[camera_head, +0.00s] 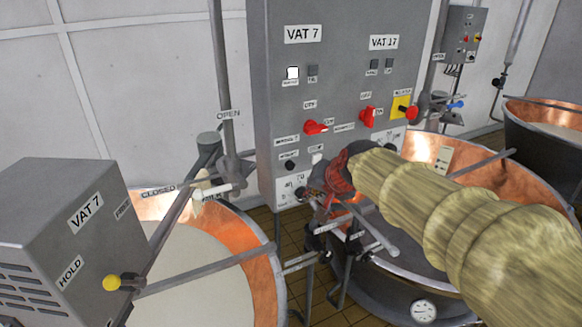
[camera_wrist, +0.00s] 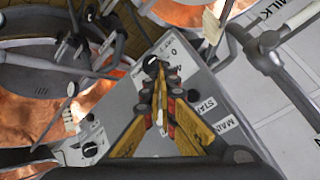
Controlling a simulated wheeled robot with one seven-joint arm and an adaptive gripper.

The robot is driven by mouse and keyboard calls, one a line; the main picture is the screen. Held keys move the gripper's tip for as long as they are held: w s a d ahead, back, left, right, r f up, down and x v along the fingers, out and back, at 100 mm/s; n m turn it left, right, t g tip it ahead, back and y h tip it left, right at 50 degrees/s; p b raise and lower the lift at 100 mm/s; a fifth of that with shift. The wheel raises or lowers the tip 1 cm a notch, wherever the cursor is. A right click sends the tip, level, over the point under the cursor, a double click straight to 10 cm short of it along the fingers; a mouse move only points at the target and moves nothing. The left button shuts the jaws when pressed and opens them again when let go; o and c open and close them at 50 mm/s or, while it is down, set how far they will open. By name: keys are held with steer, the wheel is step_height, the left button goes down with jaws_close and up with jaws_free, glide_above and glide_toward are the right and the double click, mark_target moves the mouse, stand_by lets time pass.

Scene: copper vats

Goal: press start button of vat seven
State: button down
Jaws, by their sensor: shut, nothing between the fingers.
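The grey control panel (camera_head: 345,90) carries a VAT 7 label (camera_head: 303,34) at upper left and a VAT 17 label (camera_head: 384,42) beside it. Most small labels are too blurred to read. My gripper (camera_head: 318,192) is in front of the panel's lower part. In the wrist view my gripper (camera_wrist: 158,78) is shut and empty before the panel; a START label (camera_wrist: 207,104) shows beside its fingers. Contact cannot be told.
A copper vat (camera_head: 235,235) stands at left, with a grey VAT 7 box (camera_head: 70,235) in front. Another copper vat (camera_head: 510,190) lies beneath my arm. A second panel (camera_head: 463,35) hangs at upper right.

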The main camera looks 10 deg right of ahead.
mark_target(290, 166)
steer(key=w+a+p, duration=0.2)
steer(key=w+p, duration=0.1)
steer(key=w, duration=0.5)
steer(key=shift+w+p, duration=0.3)
steer(key=shift+p, duration=0.05)
steer(key=shift+w, duration=0.15)
stand_by(1.4)
steer(key=shift+w, duration=0.25)
steer(key=shift+w+a, duration=0.15)
steer(key=shift+w, duration=0.3)
stand_by(0.8)
steer(key=shift+s, duration=0.1)
steer(key=shift+s+d+b, duration=0.2)
steer(key=shift+s+b, duration=0.25)
steer(key=shift+s, duration=0.3)
